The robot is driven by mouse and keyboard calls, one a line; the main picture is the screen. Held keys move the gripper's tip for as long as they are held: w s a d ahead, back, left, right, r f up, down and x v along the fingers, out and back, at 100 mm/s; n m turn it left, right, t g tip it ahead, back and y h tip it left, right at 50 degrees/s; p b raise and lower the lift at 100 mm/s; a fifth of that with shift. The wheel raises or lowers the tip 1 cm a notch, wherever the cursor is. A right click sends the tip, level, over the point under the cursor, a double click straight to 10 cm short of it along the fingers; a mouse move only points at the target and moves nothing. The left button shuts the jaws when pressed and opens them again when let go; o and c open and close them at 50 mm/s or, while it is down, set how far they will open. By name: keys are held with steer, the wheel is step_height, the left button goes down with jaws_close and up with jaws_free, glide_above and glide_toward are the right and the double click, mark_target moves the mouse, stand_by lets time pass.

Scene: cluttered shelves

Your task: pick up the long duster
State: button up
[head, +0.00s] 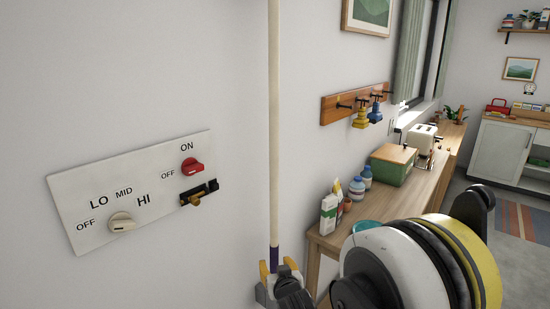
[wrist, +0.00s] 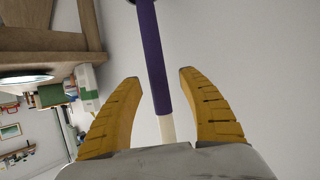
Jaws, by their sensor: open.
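The long duster (head: 274,120) shows as a thin cream pole standing almost upright in front of the wall in the head view. It has a purple section low down, and its top runs out of the frame. My gripper (head: 277,268) is at the purple section, low in the head view. In the wrist view, the duster's purple section (wrist: 154,55) and a cream part pass between the two yellow fingers of my gripper (wrist: 159,78). The fingers are open, with a visible gap on each side of the pole. The duster's lower end is not clearly visible.
A wall panel (head: 75,208) with knobs and a switch is at left. A peg rail (head: 345,104) hangs above a wooden counter (head: 325,243) holding bottles (head: 357,190), a green box (head: 393,171) and a toaster (head: 423,146). A striped rug (head: 515,205) lies on the floor at right.

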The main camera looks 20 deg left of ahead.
mark_target(275, 214)
steer(key=b+x, duration=0.1)
steer(key=x, duration=0.3)
steer(key=shift+w+d+f, duration=0.1)
steer(key=shift+d, duration=0.1)
jaws_close()
steer(key=shift+r, duration=0.2)
step_height(275, 214, up, 18)
steer(key=p, duration=0.7)
steer(key=shift+f, duration=0.1)
